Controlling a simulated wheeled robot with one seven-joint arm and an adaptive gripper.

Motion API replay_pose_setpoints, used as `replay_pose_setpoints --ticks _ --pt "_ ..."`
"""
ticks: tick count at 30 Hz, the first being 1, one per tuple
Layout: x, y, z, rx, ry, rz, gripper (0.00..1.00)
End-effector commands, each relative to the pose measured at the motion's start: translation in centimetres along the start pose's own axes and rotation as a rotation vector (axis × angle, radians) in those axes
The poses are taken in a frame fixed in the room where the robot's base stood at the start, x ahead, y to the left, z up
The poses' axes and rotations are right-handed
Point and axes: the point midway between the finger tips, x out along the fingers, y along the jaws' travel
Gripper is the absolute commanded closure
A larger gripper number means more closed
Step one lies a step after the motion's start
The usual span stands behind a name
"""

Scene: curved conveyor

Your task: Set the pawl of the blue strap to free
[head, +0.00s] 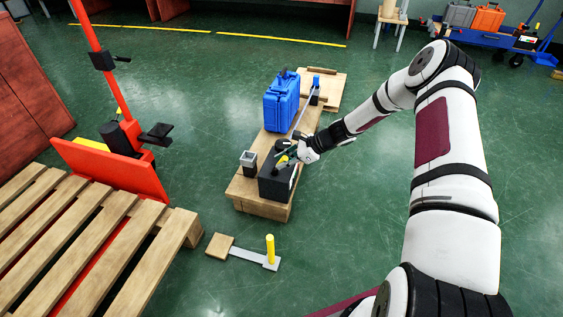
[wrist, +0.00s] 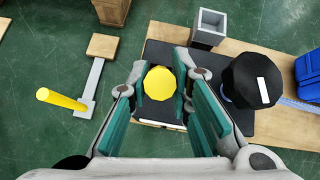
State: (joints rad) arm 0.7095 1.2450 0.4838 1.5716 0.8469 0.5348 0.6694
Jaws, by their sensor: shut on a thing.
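A black block (head: 270,185) sits on a wooden base on the floor. A yellow knob (wrist: 160,83) stands on the block's dark top; it also shows in the head view (head: 282,161). My gripper (head: 291,156) is at the block, and its green-padded fingers (wrist: 162,80) are shut on the knob from both sides. A round black part with a white mark (wrist: 252,80) is right of the fingers in the wrist view. The blue strap (head: 302,115) runs from the block past the blue case; its end shows at the right of the wrist view (wrist: 300,107). The pawl's setting cannot be told.
The blue case (head: 281,102) stands on the wooden base (head: 258,208) behind the block. A grey square tube (wrist: 208,27) is beside the block. A yellow post on a flat bar (head: 270,250) lies in front.

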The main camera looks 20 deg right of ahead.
Motion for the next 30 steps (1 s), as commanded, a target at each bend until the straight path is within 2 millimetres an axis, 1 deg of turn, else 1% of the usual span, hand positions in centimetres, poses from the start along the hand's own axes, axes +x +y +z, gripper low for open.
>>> replay_pose_setpoints --ticks 6,17,18,19,20,30 --pt "0.03 0.06 -0.1 -0.002 -0.029 -0.004 1.0" --pt "0.03 0.08 -0.14 -0.002 -0.029 -0.004 1.0" --pt "0.03 0.08 -0.15 -0.002 -0.029 -0.004 0.72" --pt "0.02 0.08 -0.16 -0.002 -0.029 -0.004 0.65" --pt "0.02 0.08 -0.16 -0.002 -0.029 -0.004 0.6" --pt "-0.24 0.04 -0.2 -0.002 -0.028 -0.005 0.6"
